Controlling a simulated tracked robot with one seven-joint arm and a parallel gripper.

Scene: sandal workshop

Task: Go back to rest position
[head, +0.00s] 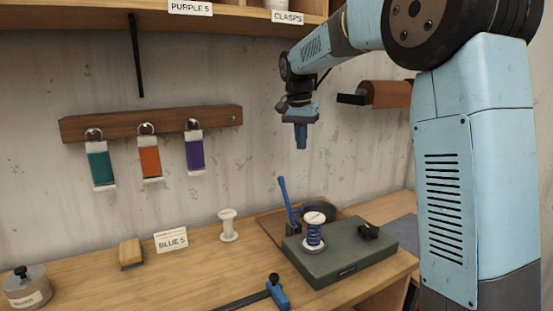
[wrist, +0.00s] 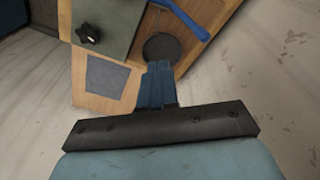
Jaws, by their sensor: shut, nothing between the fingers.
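My gripper (head: 301,138) hangs from my light blue arm in the head view, pointing down in the air near the wall, above the workbench (head: 195,268). Its blue fingers are shut together with nothing between them. The closed fingers also show in the wrist view (wrist: 157,84), apart from the bench below. No object touches the gripper.
A green machine (head: 345,252) with a blue-wound spool (head: 314,232) and blue lever (head: 286,200) stands below my gripper. A white spool (head: 228,225), wooden block (head: 131,253) and lidded jar (head: 27,287) stand left. Colored straps hang from a wall rack (head: 110,126). A shelf (head: 235,22) is above.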

